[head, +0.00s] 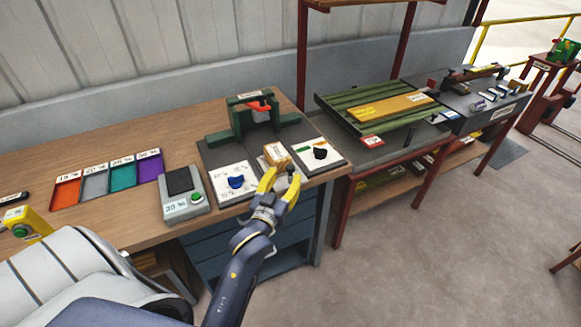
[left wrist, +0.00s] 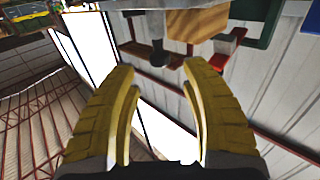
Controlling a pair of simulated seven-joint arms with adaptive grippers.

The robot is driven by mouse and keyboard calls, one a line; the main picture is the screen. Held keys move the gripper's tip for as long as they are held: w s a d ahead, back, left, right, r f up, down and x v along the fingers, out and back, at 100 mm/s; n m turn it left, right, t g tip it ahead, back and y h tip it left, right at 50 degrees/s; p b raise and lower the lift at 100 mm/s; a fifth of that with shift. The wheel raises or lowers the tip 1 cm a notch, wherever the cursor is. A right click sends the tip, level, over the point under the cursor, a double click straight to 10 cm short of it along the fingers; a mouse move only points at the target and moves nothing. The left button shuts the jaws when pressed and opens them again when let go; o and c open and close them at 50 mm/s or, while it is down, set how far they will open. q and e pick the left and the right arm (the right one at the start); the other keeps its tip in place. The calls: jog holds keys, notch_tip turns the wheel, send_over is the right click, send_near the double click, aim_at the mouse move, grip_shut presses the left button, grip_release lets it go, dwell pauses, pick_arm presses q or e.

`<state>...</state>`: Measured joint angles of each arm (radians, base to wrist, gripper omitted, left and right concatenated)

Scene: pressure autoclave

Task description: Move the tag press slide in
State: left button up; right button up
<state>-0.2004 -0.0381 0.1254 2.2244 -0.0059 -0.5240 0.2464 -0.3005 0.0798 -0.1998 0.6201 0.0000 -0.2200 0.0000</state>
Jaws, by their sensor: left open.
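The tag press (head: 240,118) is a green frame with a red lever (head: 259,106) on a dark base at the back of the wooden bench. A wooden block (head: 277,153), apparently its slide, sticks out at the front between two white panels. The block also shows at the top of the left wrist view (left wrist: 197,22), with a dark knob (left wrist: 157,52) beside it. My left gripper (head: 284,174) is open and empty in front of the block. In the left wrist view its yellow fingers (left wrist: 160,68) are apart, with the knob just beyond and between their tips. My right gripper is not in view.
A blue dial (head: 236,182) and a black dial (head: 320,153) flank the block. Left of them stand a grey box with a green button (head: 196,198) and several coloured trays (head: 94,184). A green rack (head: 372,103) is on the bench at right. The floor in front is clear.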

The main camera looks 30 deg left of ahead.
aim_at(291, 166)
pick_arm(q)
jog(key=shift+w+a, duration=0.25)
jog(key=shift+w, duration=1.05)
jog(key=shift+w+a, duration=0.25)
jog(key=shift+w, duration=1)
grip_shut()
jog(key=shift+r, duration=0.1)
